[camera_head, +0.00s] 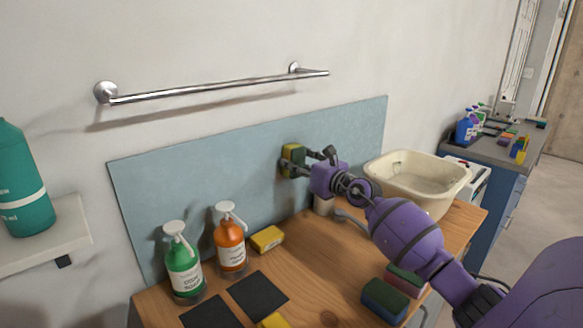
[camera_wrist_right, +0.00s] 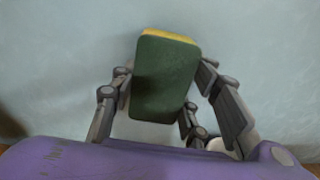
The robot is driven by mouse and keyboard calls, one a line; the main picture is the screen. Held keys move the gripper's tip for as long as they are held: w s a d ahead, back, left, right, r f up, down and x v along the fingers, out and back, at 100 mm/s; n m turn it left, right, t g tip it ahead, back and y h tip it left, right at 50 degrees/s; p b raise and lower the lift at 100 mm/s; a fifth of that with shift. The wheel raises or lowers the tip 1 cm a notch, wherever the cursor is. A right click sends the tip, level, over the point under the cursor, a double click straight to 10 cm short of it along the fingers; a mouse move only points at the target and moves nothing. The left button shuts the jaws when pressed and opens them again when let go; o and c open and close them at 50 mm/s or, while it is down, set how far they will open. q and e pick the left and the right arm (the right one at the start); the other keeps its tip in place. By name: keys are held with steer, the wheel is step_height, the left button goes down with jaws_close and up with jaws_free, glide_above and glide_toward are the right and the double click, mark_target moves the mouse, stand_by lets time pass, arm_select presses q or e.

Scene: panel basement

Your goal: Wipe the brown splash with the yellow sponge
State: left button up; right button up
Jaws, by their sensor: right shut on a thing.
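My right gripper (camera_head: 295,162) is shut on a yellow sponge (camera_head: 291,153) with a dark green scouring side. It holds the sponge upright at the blue-grey wall panel (camera_head: 225,165). In the right wrist view the sponge (camera_wrist_right: 166,80) sits between the fingers (camera_wrist_right: 165,100), its green side facing the camera and a yellow edge along its top. The yellow side faces the panel; I cannot tell whether it touches. No brown splash shows in either view; the sponge and gripper may cover it. My left gripper is not in view.
On the wooden counter (camera_head: 310,255) stand a green bottle (camera_head: 184,268), an orange bottle (camera_head: 230,245), another yellow sponge (camera_head: 267,239) and a cream basin (camera_head: 420,178). A green sponge (camera_head: 384,301) lies at the front. A metal rail (camera_head: 215,88) is above the panel.

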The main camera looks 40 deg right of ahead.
steer(key=shift+r, duration=0.1)
steer(key=shift+s, duration=0.25)
steer(key=s+p, duration=0.1)
steer(key=s, duration=0.2)
steer(key=shift+s+d, duration=0.15)
steer(key=shift+s, duration=0.15)
steer(key=shift+s+d+p, duration=0.1)
steer(key=shift+s+p, duration=0.35)
steer(key=shift+s, duration=0.4)
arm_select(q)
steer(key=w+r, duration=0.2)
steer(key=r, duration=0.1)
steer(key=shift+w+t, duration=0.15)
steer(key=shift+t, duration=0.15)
arm_select(e)
steer(key=shift+s, duration=0.2)
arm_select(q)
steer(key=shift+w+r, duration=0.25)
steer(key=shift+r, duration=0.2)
arm_select(e)
steer(key=s, duration=0.2)
steer(key=shift+s+d, duration=0.1)
steer(key=shift+s, duration=0.25)
